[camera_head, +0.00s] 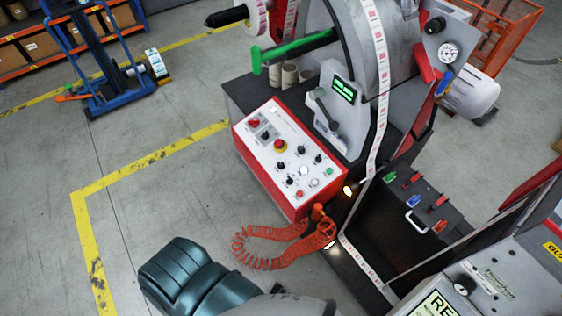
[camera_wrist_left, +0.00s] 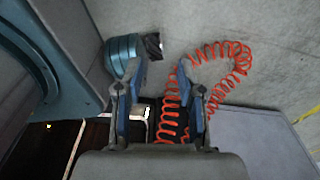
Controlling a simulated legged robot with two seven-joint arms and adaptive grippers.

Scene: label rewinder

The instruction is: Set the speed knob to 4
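The control panel (camera_head: 260,131) is a white sloped face with a red border, near the middle of the head view. It carries several black knobs, including one at its right side (camera_head: 318,158) and one near its middle (camera_head: 280,164), plus red, white and green buttons. The labels are too small to read, so I cannot tell which is the speed knob or its setting. My left gripper (camera_wrist_left: 161,72) shows in the left wrist view, its two fingers apart with nothing between them. It cannot be made out in the head view. My right gripper is not in view.
An orange coiled hose (camera_head: 262,262) hangs below the panel; it also shows beyond my left gripper (camera_wrist_left: 238,60). A grey console (camera_head: 520,285) with a display and black knob is at bottom right. A label strip (camera_head: 378,110) runs down right of the panel. Floor left of the panel is clear.

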